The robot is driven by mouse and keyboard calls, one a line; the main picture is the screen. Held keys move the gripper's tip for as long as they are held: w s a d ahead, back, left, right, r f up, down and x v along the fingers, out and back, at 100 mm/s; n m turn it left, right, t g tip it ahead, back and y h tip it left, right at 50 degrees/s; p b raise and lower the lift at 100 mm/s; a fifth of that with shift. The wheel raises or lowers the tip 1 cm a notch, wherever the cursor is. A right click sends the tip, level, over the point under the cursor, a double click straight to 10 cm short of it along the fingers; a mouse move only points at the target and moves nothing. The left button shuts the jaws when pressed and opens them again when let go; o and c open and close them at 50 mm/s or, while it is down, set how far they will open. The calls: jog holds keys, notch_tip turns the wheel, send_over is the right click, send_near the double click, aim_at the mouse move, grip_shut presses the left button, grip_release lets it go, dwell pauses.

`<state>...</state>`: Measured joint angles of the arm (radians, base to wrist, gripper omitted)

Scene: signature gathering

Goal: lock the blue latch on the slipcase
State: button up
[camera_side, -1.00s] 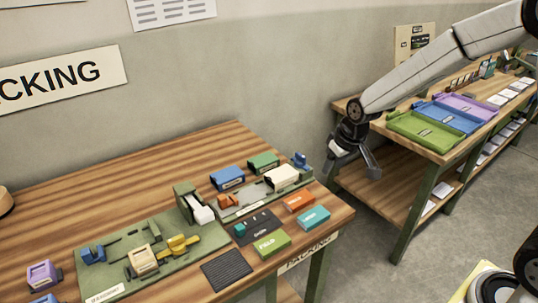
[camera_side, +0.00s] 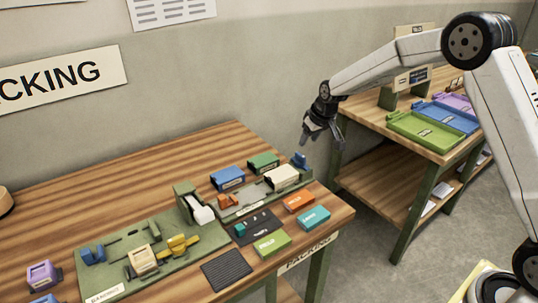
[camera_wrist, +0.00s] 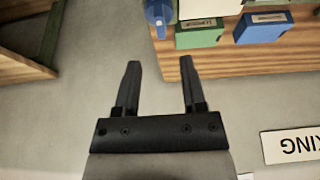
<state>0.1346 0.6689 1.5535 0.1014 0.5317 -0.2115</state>
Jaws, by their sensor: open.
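In the side view, a cream block (camera_side: 282,177), which looks like the slipcase, sits at the right end of a green fixture (camera_side: 238,208) on the packing table. A blue piece (camera_side: 300,162), apparently the latch, stands just beyond its right end. The wrist view shows the blue piece (camera_wrist: 158,13) at the top edge, partly cut off, beside part of the cream block (camera_wrist: 208,8). Whether the latch is locked cannot be told. My gripper (camera_side: 322,141) is open and empty in the air past the table's right back edge, apart from the latch. Its fingers (camera_wrist: 160,66) point toward the latch side.
A blue box (camera_side: 228,179) and a green box (camera_side: 263,162) stand behind the fixture. Orange, teal and green boxes lie in front. A banding fixture (camera_side: 150,255) is at left. A second table with trays (camera_side: 425,132) stands at right. The table's back is clear.

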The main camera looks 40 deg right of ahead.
aim_at(301, 154)
jog(key=shift+x, duration=3.85)
jog(key=shift+c, duration=0.2)
grip_shut()
